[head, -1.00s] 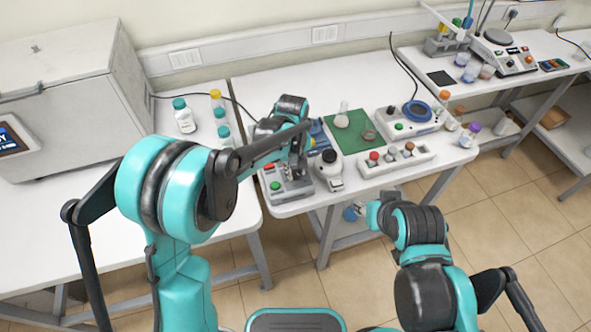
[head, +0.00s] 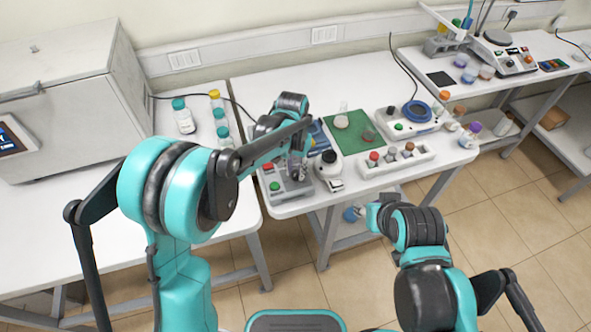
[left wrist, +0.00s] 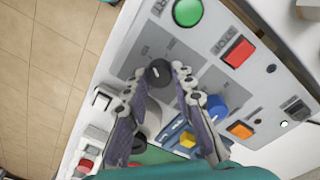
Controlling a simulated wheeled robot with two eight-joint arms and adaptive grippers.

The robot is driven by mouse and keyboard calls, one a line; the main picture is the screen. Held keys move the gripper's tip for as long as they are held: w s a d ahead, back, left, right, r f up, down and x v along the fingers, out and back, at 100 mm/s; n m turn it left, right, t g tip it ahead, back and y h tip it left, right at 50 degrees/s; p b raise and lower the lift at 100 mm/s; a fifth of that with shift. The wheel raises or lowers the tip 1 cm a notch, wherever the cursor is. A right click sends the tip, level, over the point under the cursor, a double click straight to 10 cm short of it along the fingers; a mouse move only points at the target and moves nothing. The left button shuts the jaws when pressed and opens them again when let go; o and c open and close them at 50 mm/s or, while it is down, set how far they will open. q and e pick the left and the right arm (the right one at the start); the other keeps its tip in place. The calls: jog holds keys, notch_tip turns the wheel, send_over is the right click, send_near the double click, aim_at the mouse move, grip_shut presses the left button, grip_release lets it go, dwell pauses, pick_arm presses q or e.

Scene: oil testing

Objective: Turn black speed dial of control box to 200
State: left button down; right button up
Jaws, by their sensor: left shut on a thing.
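The grey control box (left wrist: 215,50) fills much of the left wrist view. It carries a green button (left wrist: 187,12), a red switch (left wrist: 238,51), an orange switch (left wrist: 240,130) and a blue knob (left wrist: 212,108). The black speed dial (left wrist: 159,73) has a small light pointer mark. My left gripper (left wrist: 161,76) is shut on this dial, one finger on each side. The scale figures are too small to read. In the head view the control box (head: 284,193) is at the front left of the middle table, with my left gripper (head: 298,170) over it.
Next to the box is a white device with a black top (head: 329,157). A green mat (head: 352,143) with a flask and a white rack (head: 396,159) with several bottles are to its right. Bottles (head: 183,116) stand on the left table.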

aim_at(296, 172)
pick_arm(q)
jog(key=m, duration=0.4)
jog(key=shift+m, duration=2.6)
jog(key=c, duration=1.3)
grip_release()
jog(key=shift+o, duration=0.2)
jog(key=shift+r, duration=0.15)
notch_tip(296, 172, up, 12)
jog(key=shift+w, duration=0.2)
